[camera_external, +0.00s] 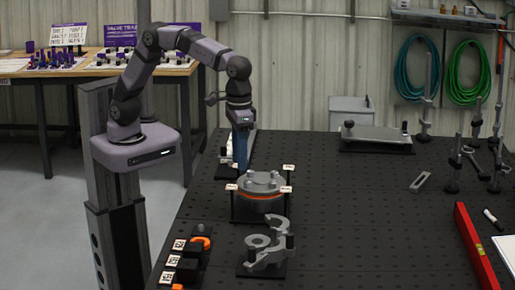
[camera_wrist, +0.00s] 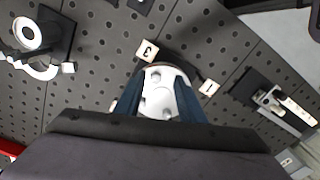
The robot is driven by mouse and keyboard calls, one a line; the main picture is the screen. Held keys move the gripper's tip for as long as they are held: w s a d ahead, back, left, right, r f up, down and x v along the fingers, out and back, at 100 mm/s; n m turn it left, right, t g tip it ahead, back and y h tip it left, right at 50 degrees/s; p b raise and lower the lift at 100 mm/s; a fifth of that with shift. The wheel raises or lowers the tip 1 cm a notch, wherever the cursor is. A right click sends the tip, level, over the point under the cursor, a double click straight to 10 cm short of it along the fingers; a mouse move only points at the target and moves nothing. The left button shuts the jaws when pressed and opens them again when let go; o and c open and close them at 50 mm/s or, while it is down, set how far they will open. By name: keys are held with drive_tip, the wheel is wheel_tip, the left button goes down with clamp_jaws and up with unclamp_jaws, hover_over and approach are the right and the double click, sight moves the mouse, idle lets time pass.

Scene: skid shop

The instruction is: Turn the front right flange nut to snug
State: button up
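The round grey flange (camera_external: 262,190) sits on a dark stand on the bench, with an orange-red ring under its top plate. Several small nuts or bolt heads (camera_external: 272,183) stand on it; the front right one is near the right front tag. My gripper (camera_external: 241,166) points down with blue fingers, just behind and left of the flange in the external view. In the wrist view the fingers of my gripper (camera_wrist: 160,88) stand apart, with the pale flange top (camera_wrist: 158,80) showing between them. Nothing is seen held. The fingers partly hide the flange's sides.
Number tags (camera_wrist: 147,50) stand around the flange. A grey bracket fixture (camera_external: 267,246) is in front of it, and black blocks with orange parts (camera_external: 187,262) are at front left. A red level (camera_external: 474,246) lies at right. The bench right of the flange is mostly clear.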

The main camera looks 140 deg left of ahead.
sight(248, 183)
drive_tip(key=shift+w+a+r+n, duration=0.35)
drive_tip(key=shift+w+a+n, duration=0.05)
drive_tip(key=shift+a, duration=0.2)
drive_tip(key=shift+w+a+r+n, duration=0.35)
drive_tip(key=shift+a+n, duration=0.05)
drive_tip(key=shift+a, duration=0.15)
drive_tip(key=shift+f+p, duration=1.05)
drive_tip(key=shift+f, duration=2.6)
clamp_jaws()
